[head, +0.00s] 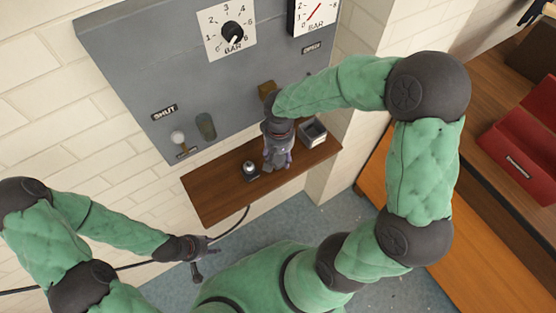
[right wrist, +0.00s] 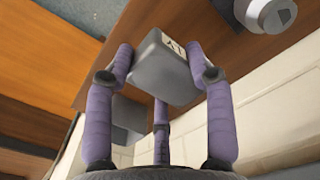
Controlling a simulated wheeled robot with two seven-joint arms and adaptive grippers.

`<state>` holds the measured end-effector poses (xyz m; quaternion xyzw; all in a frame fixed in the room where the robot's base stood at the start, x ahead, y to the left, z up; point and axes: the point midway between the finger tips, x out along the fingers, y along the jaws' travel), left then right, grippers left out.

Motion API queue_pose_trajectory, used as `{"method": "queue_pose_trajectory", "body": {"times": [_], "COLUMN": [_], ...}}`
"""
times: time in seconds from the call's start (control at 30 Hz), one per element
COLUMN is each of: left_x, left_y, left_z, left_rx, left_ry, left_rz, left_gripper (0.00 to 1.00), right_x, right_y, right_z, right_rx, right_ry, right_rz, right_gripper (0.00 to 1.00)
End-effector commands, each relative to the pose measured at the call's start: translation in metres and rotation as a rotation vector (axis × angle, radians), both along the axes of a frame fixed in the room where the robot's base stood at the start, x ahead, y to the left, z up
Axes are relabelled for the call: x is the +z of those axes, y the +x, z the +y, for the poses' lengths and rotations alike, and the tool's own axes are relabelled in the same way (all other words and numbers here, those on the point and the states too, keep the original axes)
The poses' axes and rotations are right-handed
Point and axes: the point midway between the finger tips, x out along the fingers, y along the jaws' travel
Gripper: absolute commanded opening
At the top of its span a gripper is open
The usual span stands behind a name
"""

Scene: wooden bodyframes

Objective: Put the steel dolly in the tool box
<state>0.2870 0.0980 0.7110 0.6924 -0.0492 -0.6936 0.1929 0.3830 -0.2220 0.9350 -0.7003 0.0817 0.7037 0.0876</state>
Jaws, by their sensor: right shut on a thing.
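The steel dolly (right wrist: 160,72) is a smooth grey block with a small pale label, seen in the right wrist view. My right gripper (right wrist: 162,68) is shut on it, with purple fingers on both sides; in the head view this gripper (head: 277,158) is over the small wooden shelf and hides most of the block. I cannot tell whether the block touches the shelf. The red tool box (head: 515,165) is on the wooden bench at the right. My left gripper (head: 203,258) is open and empty at lower left, away from the shelf.
On the shelf (head: 215,205) are a small round metal piece (head: 250,170) and a square grey container (head: 313,132). A grey panel (head: 140,75) with a dial (head: 231,33) and levers stands behind. My right arm spans the space between shelf and bench.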

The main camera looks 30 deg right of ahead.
Motion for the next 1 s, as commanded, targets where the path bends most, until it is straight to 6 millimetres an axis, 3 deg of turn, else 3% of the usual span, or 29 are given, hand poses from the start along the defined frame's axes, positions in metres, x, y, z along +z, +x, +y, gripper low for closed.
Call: {"method": "queue_pose_trajectory", "body": {"times": [0.17,0.43,0.87,0.9,0.97,1.0], "left_x": [-0.002,-0.012,-0.015,-0.014,-0.014,-0.014], "left_y": [0.0,0.0,0.0,0.0,0.0,0.0], "left_z": [0.0,0.0,0.0,0.0,0.0,0.0], "left_rx": [0.0,0.0,0.0,0.0,0.0,0.0], "left_ry": [0.0,0.0,0.0,0.0,0.0,0.0], "left_rz": [0.0,0.0,0.0,0.0,0.0,0.0], "left_gripper": [0.4,0.4,0.4,0.4,0.4,0.4], "right_x": [-0.007,-0.038,-0.043,-0.043,-0.043,-0.043], "right_y": [0.007,0.009,0.01,0.008,0.008,0.008], "right_z": [-0.001,-0.002,-0.002,-0.001,-0.001,-0.001], "right_rx": [-0.001,-0.002,-0.001,0.0,0.0,0.0], "right_ry": [0.0,0.0,0.0,0.0,0.0,0.0], "right_rz": [-0.003,-0.001,-0.003,0.001,0.001,0.001], "right_gripper": [0.0,0.0,0.0,0.63,0.78,0.78]}}
